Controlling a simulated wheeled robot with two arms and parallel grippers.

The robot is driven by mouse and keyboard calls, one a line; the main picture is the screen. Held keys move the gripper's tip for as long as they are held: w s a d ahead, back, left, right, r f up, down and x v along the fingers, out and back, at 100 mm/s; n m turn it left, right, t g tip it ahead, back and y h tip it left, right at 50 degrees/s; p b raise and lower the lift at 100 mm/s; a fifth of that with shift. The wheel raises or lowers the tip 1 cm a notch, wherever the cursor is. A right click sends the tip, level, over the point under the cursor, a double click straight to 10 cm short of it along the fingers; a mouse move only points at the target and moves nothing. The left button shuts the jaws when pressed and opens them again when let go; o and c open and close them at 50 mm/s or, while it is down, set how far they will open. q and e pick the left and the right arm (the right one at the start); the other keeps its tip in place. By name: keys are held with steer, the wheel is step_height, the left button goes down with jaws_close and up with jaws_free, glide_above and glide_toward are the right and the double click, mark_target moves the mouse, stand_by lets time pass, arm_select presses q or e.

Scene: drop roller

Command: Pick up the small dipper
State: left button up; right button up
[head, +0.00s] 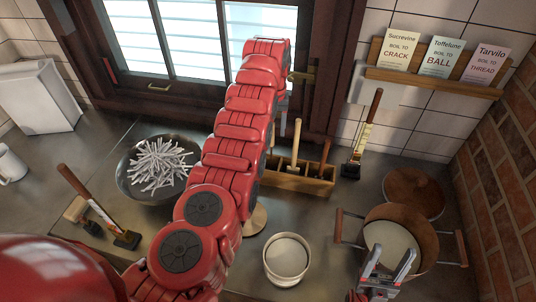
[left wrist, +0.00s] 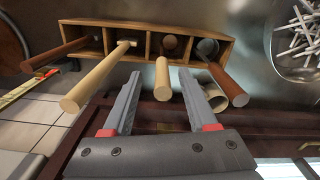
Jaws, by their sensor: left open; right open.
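A wooden rack (head: 318,187) with compartments stands by the window wall and holds several wood-handled tools. It also shows in the left wrist view (left wrist: 150,36). There, a short pale handle (left wrist: 162,78) points toward the camera between the fingers, and a dark brown handle (left wrist: 222,82) rises near the right finger. I cannot tell which tool is the small dipper, as their heads are mostly hidden in the rack. My left gripper (left wrist: 158,105) is open and empty around the pale handle's end, apart from it. My right gripper (head: 386,268) is open and empty at the bottom right.
A dark bowl of white sticks (head: 158,168) stands left of my left arm. A pale round container (head: 287,258), a two-handled pot (head: 402,222) and a round wooden lid (head: 412,190) stand to the right. Upright tools (head: 362,135) and the window frame (head: 318,90) are close by.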

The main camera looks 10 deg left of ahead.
mark_target(271, 144)
arm_select(q)
steer(key=f+p, duration=0.1)
steer(key=f, duration=0.1)
steer(key=f+p, duration=0.2)
steer(key=shift+s+a, duration=0.1)
steer(key=shift+a, duration=0.1)
steer(key=shift+f, duration=0.4)
jaws_close()
